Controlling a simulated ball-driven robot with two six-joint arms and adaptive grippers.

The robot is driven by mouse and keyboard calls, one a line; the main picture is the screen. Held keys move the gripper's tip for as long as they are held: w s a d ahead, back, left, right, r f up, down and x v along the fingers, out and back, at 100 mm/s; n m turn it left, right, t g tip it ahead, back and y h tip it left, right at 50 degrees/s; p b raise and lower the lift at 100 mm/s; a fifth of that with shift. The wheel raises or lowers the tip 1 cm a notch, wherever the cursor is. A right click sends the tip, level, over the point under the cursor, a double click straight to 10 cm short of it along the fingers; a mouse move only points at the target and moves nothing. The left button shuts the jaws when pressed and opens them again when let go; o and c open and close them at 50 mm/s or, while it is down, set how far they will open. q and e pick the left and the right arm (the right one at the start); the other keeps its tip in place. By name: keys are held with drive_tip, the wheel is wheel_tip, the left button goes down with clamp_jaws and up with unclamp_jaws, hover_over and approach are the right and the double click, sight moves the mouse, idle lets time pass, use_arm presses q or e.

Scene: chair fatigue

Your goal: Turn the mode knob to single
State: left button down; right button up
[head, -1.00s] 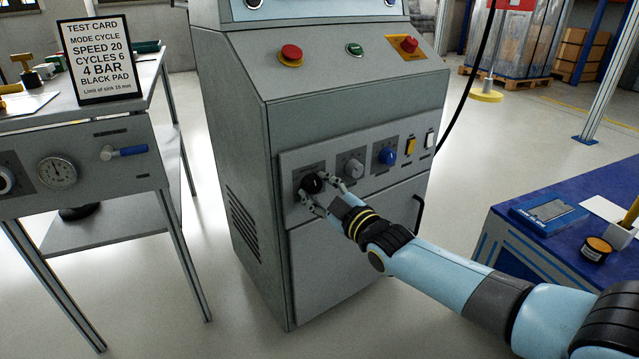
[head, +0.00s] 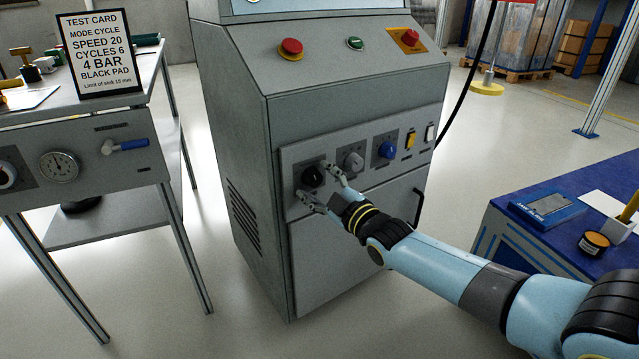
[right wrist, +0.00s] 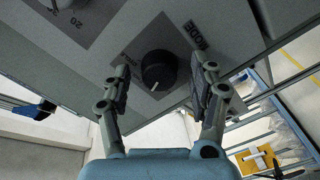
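The black mode knob (head: 313,176) is on the grey machine's front panel, at the left end of a row of controls. It also shows in the right wrist view (right wrist: 158,68), with a white pointer line and the word MODE beside it. My right gripper (head: 319,184) is open in front of the knob. In the right wrist view its two fingers (right wrist: 160,95) stand apart on either side of the knob, with visible gaps. The small position labels are too blurred to read. My left gripper is not in view.
A grey knob (head: 353,162) and a blue knob (head: 387,151) sit right of the mode knob. A red stop button (head: 291,49) is above on the sloped panel. A test card (head: 102,54) stands on the left bench. A blue table (head: 500,215) is at right.

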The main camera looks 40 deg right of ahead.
drive_tip(key=s, duration=1.2)
drive_tip(key=shift+a, duration=0.15)
drive_tip(key=shift+r, duration=0.1)
